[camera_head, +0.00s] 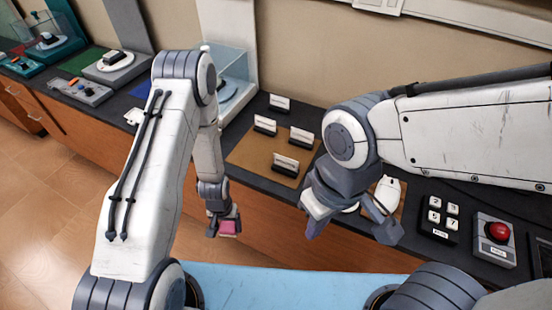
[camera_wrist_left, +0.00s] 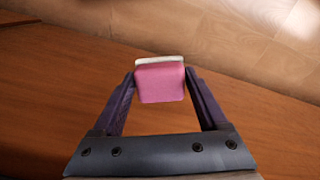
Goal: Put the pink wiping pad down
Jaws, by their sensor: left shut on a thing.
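The pink wiping pad (camera_head: 229,227) is held between the fingers of my left gripper (camera_head: 224,222), in front of the counter's wooden face and below the countertop. In the left wrist view the pad (camera_wrist_left: 160,84) shows a pink block with a whitish layer along its far edge. Both fingers of the left gripper (camera_wrist_left: 160,80) touch its sides. My right gripper (camera_head: 350,224) has its fingers spread wide apart, with no thing seen gripped between them. It is over the counter's front edge, partly hiding what lies behind it.
A brown mat (camera_head: 240,153) with several small card holders lies on the dark countertop. A white mouse-like object (camera_head: 388,191) lies behind my right gripper. A keypad (camera_head: 439,217) and a red button box (camera_head: 495,240) are at the right. A clear case (camera_head: 228,75) stands behind my left arm.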

